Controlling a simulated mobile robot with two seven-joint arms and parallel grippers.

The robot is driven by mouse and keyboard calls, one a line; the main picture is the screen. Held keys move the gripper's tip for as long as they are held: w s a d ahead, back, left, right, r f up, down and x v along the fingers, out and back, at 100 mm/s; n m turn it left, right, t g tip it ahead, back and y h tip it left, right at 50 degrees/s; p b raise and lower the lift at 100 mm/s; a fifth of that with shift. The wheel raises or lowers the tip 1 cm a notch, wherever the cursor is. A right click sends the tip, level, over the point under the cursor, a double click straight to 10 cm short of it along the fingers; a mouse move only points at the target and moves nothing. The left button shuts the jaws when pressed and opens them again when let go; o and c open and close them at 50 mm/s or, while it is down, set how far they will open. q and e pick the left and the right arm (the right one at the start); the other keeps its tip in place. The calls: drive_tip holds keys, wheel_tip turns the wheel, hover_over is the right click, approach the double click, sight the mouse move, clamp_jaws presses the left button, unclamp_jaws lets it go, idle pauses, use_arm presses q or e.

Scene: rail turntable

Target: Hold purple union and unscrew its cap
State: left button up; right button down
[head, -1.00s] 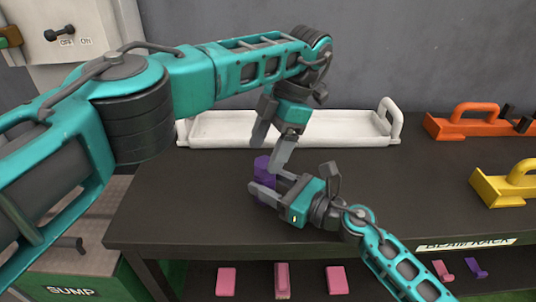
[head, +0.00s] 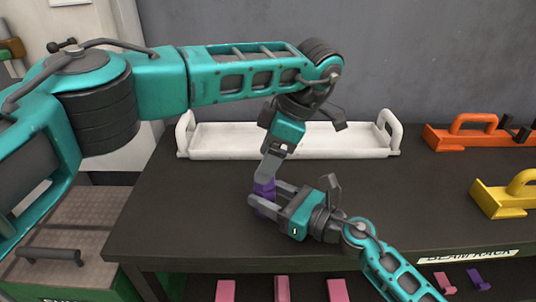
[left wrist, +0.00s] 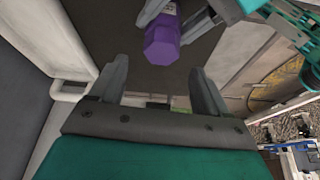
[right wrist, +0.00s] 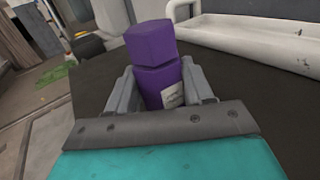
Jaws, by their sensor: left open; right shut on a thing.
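The purple union (right wrist: 165,88) stands upright in the right wrist view, with its purple hexagonal cap (right wrist: 150,42) on top. My right gripper (right wrist: 158,92) is shut on the union's body below the cap. In the head view, my right gripper (head: 268,200) holds it over the dark tabletop, and the union (head: 263,188) is partly covered by fingers. My left gripper (head: 268,168) is open and points down just above the union. In the left wrist view, the cap (left wrist: 162,42) lies beyond the gap between my left gripper's fingers (left wrist: 160,82), not between them.
A white tray (head: 290,153) with end handles stands at the back of the dark table (head: 180,215). An orange handled tool (head: 468,136) and a yellow one (head: 507,198) lie at the right. Pink pieces (head: 282,289) sit below the front edge. The table left of the union is clear.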

use_arm(q)
drive_tip(key=m+t, duration=0.1)
drive_tip(key=m, duration=0.1)
drive_tip(key=m+t, duration=0.1)
drive_tip(key=m, duration=0.2)
drive_tip(key=shift+s+a, duration=0.15)
drive_tip(key=m+t+h, duration=0.1)
drive_tip(key=m, duration=0.2)
drive_tip(key=shift+a+m, duration=0.1)
drive_tip(key=shift+m, duration=0.3)
drive_tip(key=m+h, duration=0.1)
drive_tip(key=m, duration=0.1)
drive_tip(key=m+t+h, duration=0.1)
drive_tip(key=m, duration=0.1)
drive_tip(key=shift+s+m, duration=0.15)
drive_tip(key=shift+m, duration=0.15)
drive_tip(key=m+h, duration=0.1)
drive_tip(key=m, duration=0.3)
drive_tip(key=shift+a+h, duration=0.15)
drive_tip(key=shift+h, duration=0.25)
drive_tip(key=shift+f, duration=0.1)
drive_tip(key=shift+f, duration=1.95)
